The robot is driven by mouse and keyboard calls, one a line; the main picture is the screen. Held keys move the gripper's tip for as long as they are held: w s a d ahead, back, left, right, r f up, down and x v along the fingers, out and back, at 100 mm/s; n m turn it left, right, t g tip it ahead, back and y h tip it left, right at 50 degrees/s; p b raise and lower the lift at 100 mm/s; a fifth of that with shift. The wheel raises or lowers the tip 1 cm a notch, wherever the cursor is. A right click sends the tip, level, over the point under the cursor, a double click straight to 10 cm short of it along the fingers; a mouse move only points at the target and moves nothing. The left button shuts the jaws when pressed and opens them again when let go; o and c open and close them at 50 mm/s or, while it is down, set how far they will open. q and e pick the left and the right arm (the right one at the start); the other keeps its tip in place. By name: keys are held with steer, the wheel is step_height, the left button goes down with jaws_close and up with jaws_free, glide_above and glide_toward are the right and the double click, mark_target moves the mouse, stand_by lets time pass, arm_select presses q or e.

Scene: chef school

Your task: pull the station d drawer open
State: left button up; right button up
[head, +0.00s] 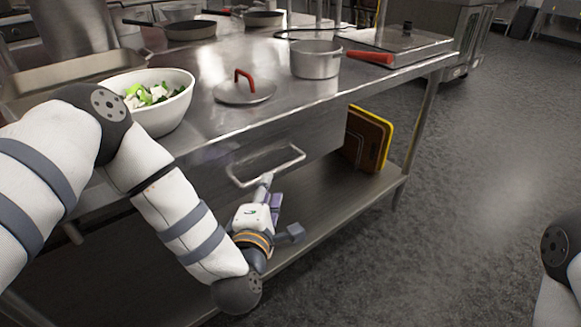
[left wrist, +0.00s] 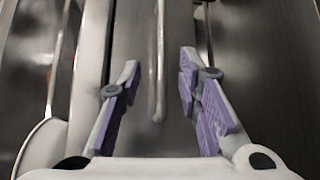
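The drawer front (head: 318,142) is a steel panel under the edge of the worktop, and it looks shut. Its bar handle (head: 266,167) sticks out from the front. My left gripper (head: 268,194) is just in front of the handle, below the worktop edge, pointing at the drawer. In the left wrist view the two purple-padded fingers of the gripper (left wrist: 162,98) are spread apart. The handle bar (left wrist: 158,65) lies between them, with a gap on both sides. My right gripper is out of view; only part of my right arm shows at the right edge.
On the worktop (head: 215,135) stand a white bowl (head: 165,116) of chopped vegetables, a lid (head: 244,92) with a red handle, and a saucepan (head: 316,60). Cutting boards (head: 367,140) stand on the lower shelf (head: 330,196). The floor (head: 450,190) at the right is clear.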

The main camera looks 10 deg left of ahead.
mark_target(275, 173)
arm_select(q)
steer(key=w, duration=0.2)
steer(key=w+f, duration=0.1)
steer(key=w, duration=0.2)
steer(key=w+a, duration=0.1)
steer(key=w, duration=0.1)
steer(key=shift+w+f+b, duration=0.25)
steer(key=shift+f+b, duration=0.05)
steer(key=shift+b, duration=0.1)
steer(key=shift+w, duration=0.55)
steer(key=shift+r, duration=0.1)
jaws_close()
